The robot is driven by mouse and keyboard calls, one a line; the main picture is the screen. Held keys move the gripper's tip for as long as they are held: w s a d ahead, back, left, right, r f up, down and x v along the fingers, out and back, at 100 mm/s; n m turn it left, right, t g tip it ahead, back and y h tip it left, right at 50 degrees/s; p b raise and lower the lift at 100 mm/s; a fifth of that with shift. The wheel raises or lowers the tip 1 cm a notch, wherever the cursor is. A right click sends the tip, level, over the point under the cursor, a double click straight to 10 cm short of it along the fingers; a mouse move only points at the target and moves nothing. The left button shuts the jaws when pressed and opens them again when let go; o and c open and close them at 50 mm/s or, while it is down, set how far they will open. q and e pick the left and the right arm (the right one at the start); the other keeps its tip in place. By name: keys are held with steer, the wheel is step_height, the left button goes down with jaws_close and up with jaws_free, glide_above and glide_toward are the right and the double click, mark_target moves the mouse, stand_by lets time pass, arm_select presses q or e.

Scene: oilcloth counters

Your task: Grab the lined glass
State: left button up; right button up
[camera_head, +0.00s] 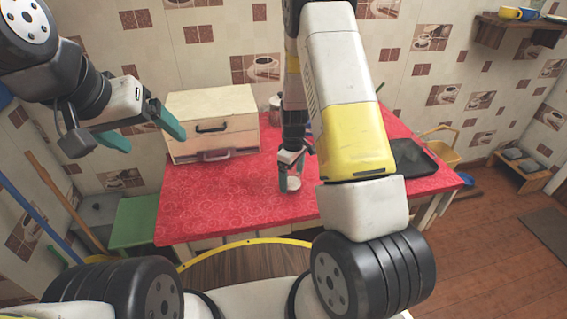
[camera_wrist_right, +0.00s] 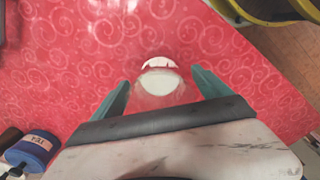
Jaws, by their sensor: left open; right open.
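A glass (camera_head: 294,183) stands on the red oilcloth counter near its front middle, partly hidden by my right gripper. In the right wrist view the glass (camera_wrist_right: 160,83) shows a white round part and a clear body, between and just ahead of the fingertips. Lines on it are too small to make out. My right gripper (camera_head: 291,176) is open, with a finger on either side of the glass; it also shows in the right wrist view (camera_wrist_right: 160,90). I see gaps between the fingers and the glass. My left gripper (camera_head: 155,131) is open and empty, left of the counter.
A cream box with drawers (camera_head: 213,110) stands at the counter's back left. A jar (camera_head: 275,110) is beside it. A dark tray (camera_head: 413,158) lies at the right. A blue labelled container (camera_wrist_right: 35,148) shows in the right wrist view. The red counter (camera_head: 215,205) is clear at front left.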

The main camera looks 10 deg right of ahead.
steer(key=c, duration=1.6)
steer(key=shift+c, duration=0.4)
steer(key=shift+r, duration=0.2)
